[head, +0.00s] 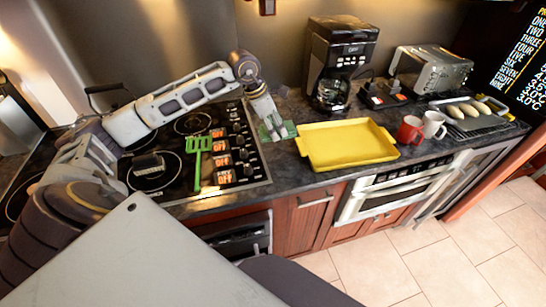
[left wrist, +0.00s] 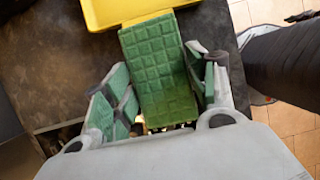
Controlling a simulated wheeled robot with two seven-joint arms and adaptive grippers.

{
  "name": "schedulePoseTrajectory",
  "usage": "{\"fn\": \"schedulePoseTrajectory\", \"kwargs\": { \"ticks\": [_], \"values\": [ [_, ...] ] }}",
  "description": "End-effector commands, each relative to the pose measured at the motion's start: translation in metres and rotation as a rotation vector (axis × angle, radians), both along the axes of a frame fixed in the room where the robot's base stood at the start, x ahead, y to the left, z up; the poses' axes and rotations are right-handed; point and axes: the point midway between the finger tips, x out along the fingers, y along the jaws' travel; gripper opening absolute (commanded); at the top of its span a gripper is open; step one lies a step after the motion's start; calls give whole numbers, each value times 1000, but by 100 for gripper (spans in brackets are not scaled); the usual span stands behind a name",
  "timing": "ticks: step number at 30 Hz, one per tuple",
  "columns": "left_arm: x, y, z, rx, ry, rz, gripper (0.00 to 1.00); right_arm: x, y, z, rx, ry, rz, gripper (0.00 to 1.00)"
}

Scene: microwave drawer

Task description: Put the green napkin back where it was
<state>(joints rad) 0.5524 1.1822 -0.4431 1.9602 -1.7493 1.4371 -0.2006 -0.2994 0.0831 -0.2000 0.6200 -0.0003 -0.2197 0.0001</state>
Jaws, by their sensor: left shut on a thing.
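My left gripper (head: 273,126) is over the dark counter, between the stove and the yellow tray (head: 345,146). In the left wrist view a flat green piece with a quilted square pattern, the green napkin (left wrist: 160,65), stands out between the green-padded fingers. The gripper is shut on it. Its far end reaches close to the edge of the yellow tray, which also shows in the left wrist view (left wrist: 120,10); I cannot tell whether they touch. In the head view the napkin is small and hard to separate from the green finger pads. My right gripper is not in view.
A green slotted spatula (head: 198,160) lies on the black stove (head: 160,170). A coffee maker (head: 338,62) stands behind the tray. A red mug (head: 410,130) and a white mug (head: 434,126) stand right of it. A toaster oven (head: 432,70) is farther back. A microwave drawer (head: 393,192) sits below the counter.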

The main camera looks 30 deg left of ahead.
Motion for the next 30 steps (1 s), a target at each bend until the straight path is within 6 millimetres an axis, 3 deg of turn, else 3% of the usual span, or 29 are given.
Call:
{"fn": "schedulePoseTrajectory", "kwargs": {
  "ticks": [20, 30],
  "values": [
    [0, 0, -1, 0, 0, 43, 35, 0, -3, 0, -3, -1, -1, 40],
    [-1, 0, -30, 0, 4, 43, 35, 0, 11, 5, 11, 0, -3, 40]
  ]
}}
